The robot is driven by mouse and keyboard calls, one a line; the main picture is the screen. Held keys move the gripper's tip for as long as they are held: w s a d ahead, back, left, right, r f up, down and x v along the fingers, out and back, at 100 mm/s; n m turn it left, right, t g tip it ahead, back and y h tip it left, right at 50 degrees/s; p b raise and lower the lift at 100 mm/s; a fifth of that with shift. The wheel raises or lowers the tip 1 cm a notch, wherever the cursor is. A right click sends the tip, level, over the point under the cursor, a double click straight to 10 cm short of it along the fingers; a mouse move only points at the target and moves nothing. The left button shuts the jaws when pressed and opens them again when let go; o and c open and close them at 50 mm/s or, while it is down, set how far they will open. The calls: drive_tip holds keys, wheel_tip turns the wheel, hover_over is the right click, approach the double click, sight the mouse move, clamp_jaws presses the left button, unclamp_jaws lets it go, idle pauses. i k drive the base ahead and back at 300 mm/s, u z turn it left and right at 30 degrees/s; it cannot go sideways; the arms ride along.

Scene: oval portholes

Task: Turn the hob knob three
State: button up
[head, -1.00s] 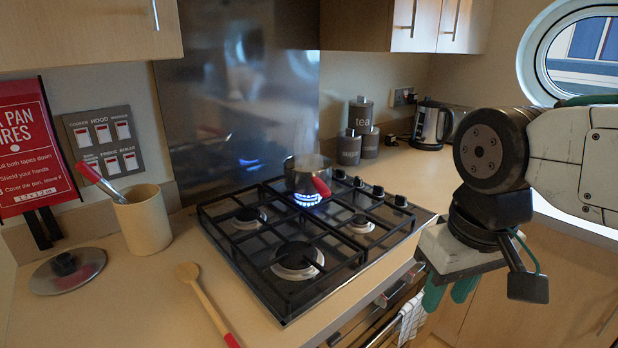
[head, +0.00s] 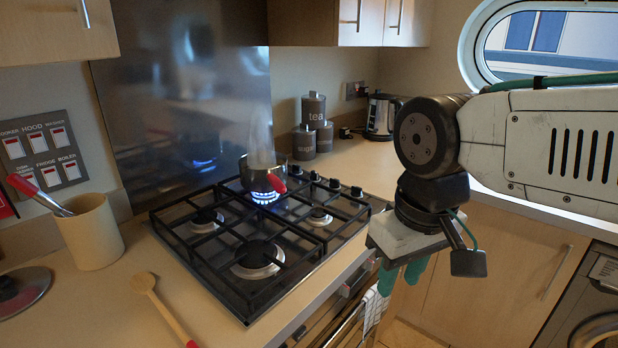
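The gas hob (head: 252,256) is set in the worktop, with a row of black knobs along its right side. The knobs at the far end (head: 314,176) and the near end (head: 357,191) show clearly; I see no readable numbers on them. A blue flame (head: 265,196) burns under a steaming pan (head: 258,178) with a red handle on the back right burner. My gripper (head: 402,274) hangs to the right of the hob, beyond the worktop's front edge, and touches no knob. Its green fingers point down; the gap between them is too small to judge.
A utensil pot (head: 90,234), a wooden spoon (head: 160,300) and a glass lid (head: 22,291) are on the left worktop. Canisters (head: 314,108) and a kettle (head: 381,117) stand at the back. A towel (head: 374,310) hangs in front of the oven.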

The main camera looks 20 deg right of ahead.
sight(315, 176)
drive_tip(key=u, duration=0.1)
drive_tip(key=k, duration=1)
drive_tip(key=z, duration=1.4)
drive_tip(key=i, duration=1.3)
drive_tip(key=u, duration=0.65)
drive_tip(key=i, duration=0.5)
drive_tip(key=u, duration=0.35)
